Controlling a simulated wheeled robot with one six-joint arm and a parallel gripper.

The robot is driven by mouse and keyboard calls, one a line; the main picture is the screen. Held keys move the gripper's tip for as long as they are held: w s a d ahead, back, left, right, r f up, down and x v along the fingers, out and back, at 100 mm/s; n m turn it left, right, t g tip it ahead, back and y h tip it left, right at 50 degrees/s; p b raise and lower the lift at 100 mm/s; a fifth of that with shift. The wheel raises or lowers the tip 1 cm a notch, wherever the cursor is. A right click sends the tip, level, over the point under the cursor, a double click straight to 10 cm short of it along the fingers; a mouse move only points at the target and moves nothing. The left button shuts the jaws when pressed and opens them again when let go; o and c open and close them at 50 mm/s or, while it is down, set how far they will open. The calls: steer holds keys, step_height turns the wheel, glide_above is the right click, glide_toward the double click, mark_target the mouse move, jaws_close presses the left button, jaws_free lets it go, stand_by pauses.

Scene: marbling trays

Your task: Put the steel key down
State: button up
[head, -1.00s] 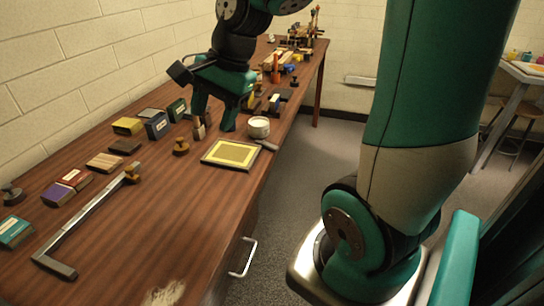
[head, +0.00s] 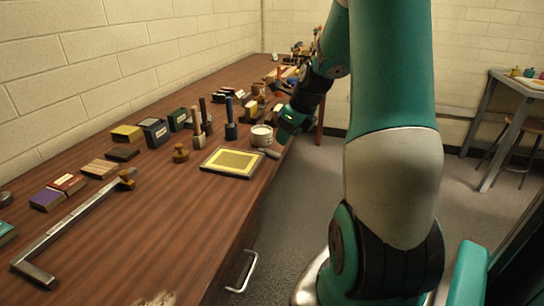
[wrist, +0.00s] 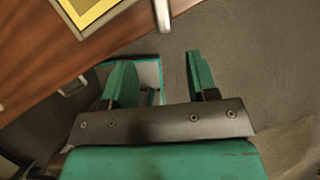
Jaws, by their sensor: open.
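My gripper (head: 286,136) is at the right edge of the workbench, by the white cup (head: 261,136). In the wrist view its two green fingers (wrist: 160,64) are spread, with nothing between them, above the floor side of the edge. I cannot make out a steel key for certain. A short grey metal bar (wrist: 161,14) shows at the top of the wrist view, sticking out past the table edge. A grey handle-like piece (head: 269,153) lies by the cup in the head view.
The yellow framed screen (head: 204,165) lies near the bench edge (head: 243,201). A long L-shaped metal bar (head: 72,228) lies at the front left. Several blocks and upright handled tools, one blue (head: 230,118), stand along the wall side. The front middle of the bench is clear.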

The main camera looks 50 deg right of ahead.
mark_target(280, 155)
steer(key=x, duration=0.8)
steer(key=shift+s+d+f, duration=0.1)
steer(key=shift+d, duration=0.2)
jaws_close()
